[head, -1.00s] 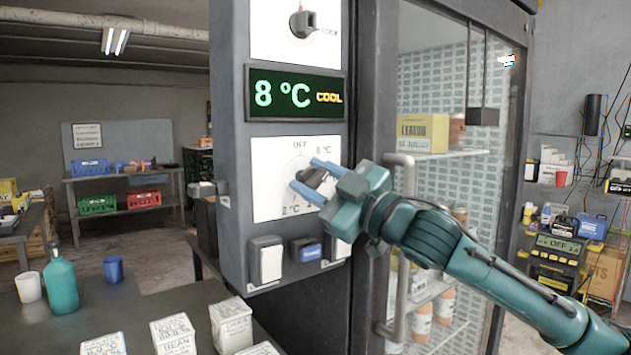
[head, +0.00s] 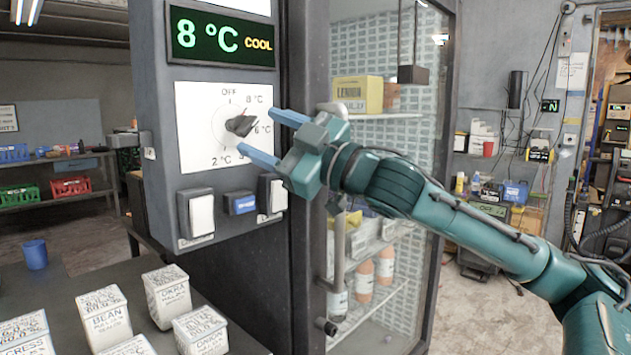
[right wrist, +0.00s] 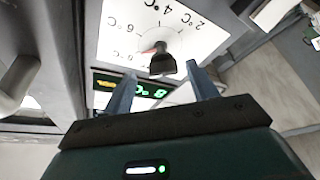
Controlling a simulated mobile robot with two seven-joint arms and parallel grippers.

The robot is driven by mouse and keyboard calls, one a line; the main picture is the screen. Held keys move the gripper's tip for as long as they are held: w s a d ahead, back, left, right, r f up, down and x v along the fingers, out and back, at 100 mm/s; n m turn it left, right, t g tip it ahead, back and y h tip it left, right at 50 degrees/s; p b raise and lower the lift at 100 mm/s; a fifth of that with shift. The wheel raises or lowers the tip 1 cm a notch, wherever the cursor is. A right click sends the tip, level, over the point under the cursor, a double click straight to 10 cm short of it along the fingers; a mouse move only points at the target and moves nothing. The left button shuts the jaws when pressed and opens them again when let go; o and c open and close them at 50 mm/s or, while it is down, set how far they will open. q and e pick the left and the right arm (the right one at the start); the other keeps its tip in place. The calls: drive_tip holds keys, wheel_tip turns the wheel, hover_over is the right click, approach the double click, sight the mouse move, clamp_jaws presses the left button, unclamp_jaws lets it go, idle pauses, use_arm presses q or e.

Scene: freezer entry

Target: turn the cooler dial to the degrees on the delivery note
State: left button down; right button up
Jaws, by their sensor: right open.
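The cooler dial (head: 240,126) is a dark knob on a white plate marked OFF, 8, 6 and 2 °C; another mark is partly hidden. The display (head: 221,38) above it reads 8 °C COOL in green and yellow. My right gripper (head: 261,134) is open just right of the knob, blue fingers apart and clear of it. In the right wrist view the knob (right wrist: 162,62) shows between and beyond the fingertips, with a small red mark on the 8 °C side. No delivery note is readable. My left gripper is out of view.
White switches (head: 201,214) and a blue button (head: 241,204) sit below the dial. The glass-doored cooler (head: 385,190), with its vertical handle, stands right of the panel. Several labelled white boxes (head: 103,318) and a blue cup (head: 35,254) stand on the table at lower left.

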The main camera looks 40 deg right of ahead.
use_arm(q)
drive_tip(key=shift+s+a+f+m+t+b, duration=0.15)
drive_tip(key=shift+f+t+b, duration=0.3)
drive_tip(key=shift+b, duration=1.3)
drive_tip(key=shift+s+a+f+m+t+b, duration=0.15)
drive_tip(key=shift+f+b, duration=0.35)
drive_tip(key=shift+b, duration=1.2)
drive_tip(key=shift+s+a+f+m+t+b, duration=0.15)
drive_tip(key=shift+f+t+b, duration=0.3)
drive_tip(key=shift+b, duration=1.3)
use_arm(e)
drive_tip(key=v, duration=0.8)
drive_tip(key=shift+s, duration=0.45)
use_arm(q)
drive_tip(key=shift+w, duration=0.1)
use_arm(e)
drive_tip(key=shift+f, duration=0.15)
